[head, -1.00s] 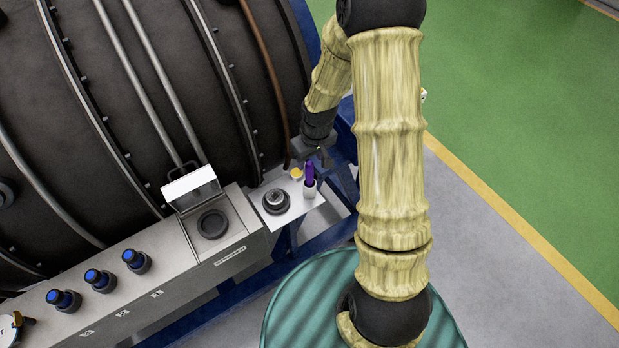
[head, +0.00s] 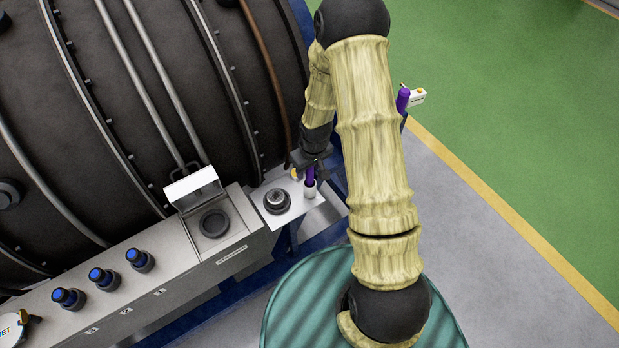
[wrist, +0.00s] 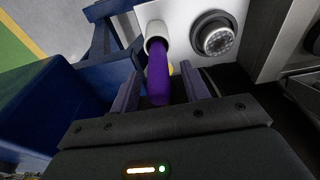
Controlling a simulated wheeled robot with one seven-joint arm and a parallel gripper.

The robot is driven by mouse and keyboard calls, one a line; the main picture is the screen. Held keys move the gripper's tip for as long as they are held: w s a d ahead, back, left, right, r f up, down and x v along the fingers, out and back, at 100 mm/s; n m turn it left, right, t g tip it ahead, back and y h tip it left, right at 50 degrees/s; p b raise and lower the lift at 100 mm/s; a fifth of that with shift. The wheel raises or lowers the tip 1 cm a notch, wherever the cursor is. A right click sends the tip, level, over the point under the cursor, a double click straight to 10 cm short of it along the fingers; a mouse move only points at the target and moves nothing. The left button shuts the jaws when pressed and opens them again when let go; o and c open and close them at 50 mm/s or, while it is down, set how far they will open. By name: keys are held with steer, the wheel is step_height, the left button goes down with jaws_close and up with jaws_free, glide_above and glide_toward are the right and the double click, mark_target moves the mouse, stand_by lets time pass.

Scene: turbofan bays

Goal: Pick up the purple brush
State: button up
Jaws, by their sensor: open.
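The purple brush (head: 310,177) stands in a small white cup (head: 310,192) on the light shelf at the end of the console. In the wrist view the purple brush (wrist: 158,78) points toward the camera, its lower end in the white cup (wrist: 156,31). My gripper (head: 307,166) is at the brush's upper part. In the wrist view its fingers (wrist: 163,88) are open, one on each side of the brush. I cannot tell whether either finger touches it.
A dark round knob (head: 277,201) sits left of the cup, and a small yellow item (head: 294,174) is close behind. A raised lid (head: 191,184) stands over a square recess. Another purple item (head: 403,98) and a white device (head: 417,97) show right of my arm.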

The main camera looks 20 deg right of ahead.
steer(key=shift+c, duration=0.3)
jaws_close()
steer(key=shift+r, duration=0.15)
step_height(320, 180, up, 10)
steer(key=shift+f+b, duration=0.1)
steer(key=shift+b, duration=0.65)
steer(key=shift+f, duration=0.15)
